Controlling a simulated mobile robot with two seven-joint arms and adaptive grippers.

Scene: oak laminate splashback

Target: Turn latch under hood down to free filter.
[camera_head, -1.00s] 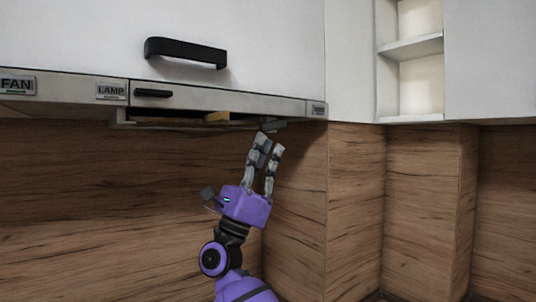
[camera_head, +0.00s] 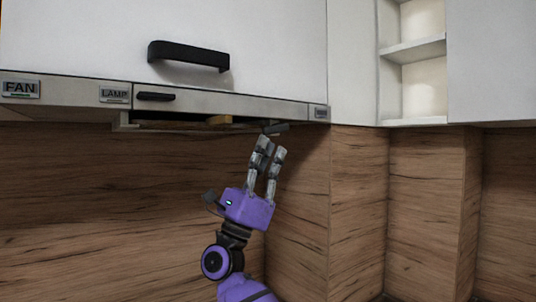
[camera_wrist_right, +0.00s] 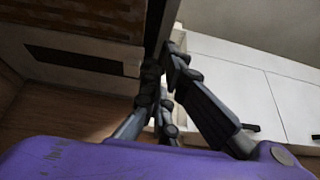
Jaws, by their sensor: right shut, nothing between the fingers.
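The latch (camera_head: 276,128) is a small dark grey piece under the right part of the hood (camera_head: 225,103). It looks roughly level, with a slight tilt. My right gripper (camera_head: 271,147) points up just below it, its fingers shut and empty. In the head view the fingertips overlap or nearly meet the latch; I cannot tell whether they touch. The filter is not clearly made out; a pale edge (camera_head: 124,126) and a dark opening show under the hood. In the right wrist view the shut fingers (camera_wrist_right: 162,64) stand beside the hood's dark underside (camera_wrist_right: 75,62). My left gripper is not in view.
A white cupboard door with a black handle (camera_head: 188,54) is above the hood. A yellowish strip (camera_head: 218,120) shows in the opening under the hood. The wood splashback (camera_head: 100,200) juts out in a corner right of my arm. Open shelves (camera_head: 418,50) are at the upper right.

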